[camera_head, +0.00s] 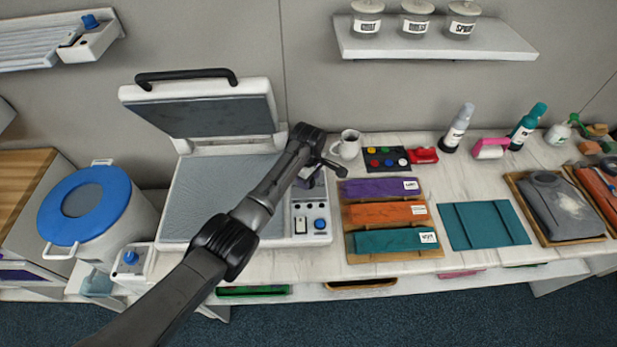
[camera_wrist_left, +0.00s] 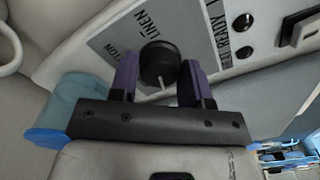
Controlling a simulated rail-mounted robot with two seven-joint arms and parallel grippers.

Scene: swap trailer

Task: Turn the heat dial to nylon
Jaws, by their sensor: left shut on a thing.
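The heat press (camera_head: 222,200) stands open on the counter, with its lid raised. Its control panel (camera_head: 312,218) is at the right side of the press. The black round heat dial (camera_wrist_left: 160,62) sits on the grey label plate (camera_wrist_left: 140,28); in the left wrist view its white mark points down the picture. My right gripper is not in view.
Black buttons (camera_wrist_left: 244,38) and a switch (camera_wrist_left: 305,29) sit on the panel beside the dial. A white mug (camera_head: 347,146), a paint palette (camera_head: 386,159) and a wooden tray (camera_head: 394,255) of coloured pieces stand close right of the press. The raised lid (camera_head: 208,112) rises behind my arm.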

